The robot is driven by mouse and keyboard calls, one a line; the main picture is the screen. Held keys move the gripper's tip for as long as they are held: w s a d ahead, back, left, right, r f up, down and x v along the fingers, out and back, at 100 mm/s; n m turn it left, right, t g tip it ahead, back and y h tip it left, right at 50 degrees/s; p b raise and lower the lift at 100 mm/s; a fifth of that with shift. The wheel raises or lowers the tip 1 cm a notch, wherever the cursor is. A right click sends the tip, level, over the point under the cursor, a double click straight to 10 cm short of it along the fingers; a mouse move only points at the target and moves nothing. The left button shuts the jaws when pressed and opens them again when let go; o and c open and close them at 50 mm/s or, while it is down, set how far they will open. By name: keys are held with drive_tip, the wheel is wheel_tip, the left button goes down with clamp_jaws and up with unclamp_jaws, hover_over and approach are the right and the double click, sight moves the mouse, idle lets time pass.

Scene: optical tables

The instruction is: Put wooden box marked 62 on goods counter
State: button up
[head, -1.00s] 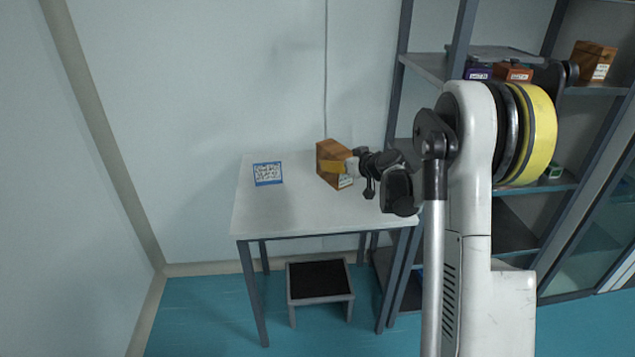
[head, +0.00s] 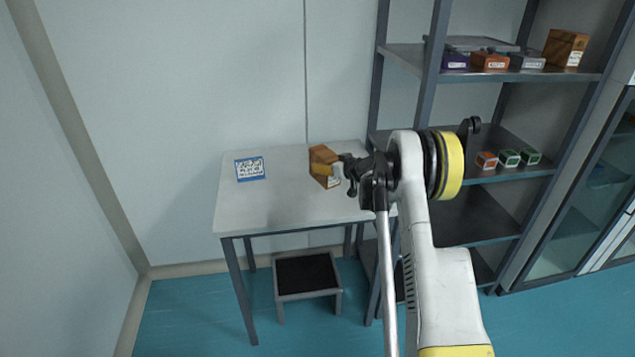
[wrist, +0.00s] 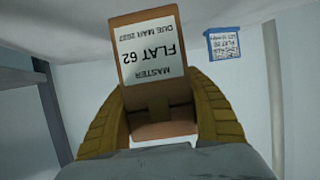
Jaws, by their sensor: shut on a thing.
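The wooden box marked 62 (head: 322,166) is at the right part of the white table in the head view. In the wrist view the box (wrist: 125,50) shows its white label, upside down, reading "MASTER FLAT 62". My gripper (head: 332,169) is shut on the box, with a yellow finger on each side of it in the wrist view (wrist: 160,125). The white-topped table (head: 270,203) stands against the wall. I cannot tell whether the box touches the tabletop.
A blue-edged sign with a printed code (head: 250,168) is at the table's left. A step stool (head: 307,275) stands below. A grey shelf rack (head: 480,205) at right holds several small boxes, including another wooden box (head: 565,48). The table's front left is clear.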

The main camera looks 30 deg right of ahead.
sight(319, 178)
drive_tip(key=shift+w+a+f, duration=0.15)
drive_tip(key=shift+a+f, duration=0.25)
drive_tip(key=shift+a, duration=0.2)
drive_tip(key=shift+w+a+f, duration=0.15)
drive_tip(key=shift+a+f, duration=0.25)
drive_tip(key=shift+a, duration=0.2)
drive_tip(key=shift+f+b, duration=0.9)
drive_tip(key=shift+f, duration=1)
drive_tip(key=shift+f, duration=0.2)
drive_tip(key=o, duration=1.4)
drive_tip(key=shift+r, duration=0.1)
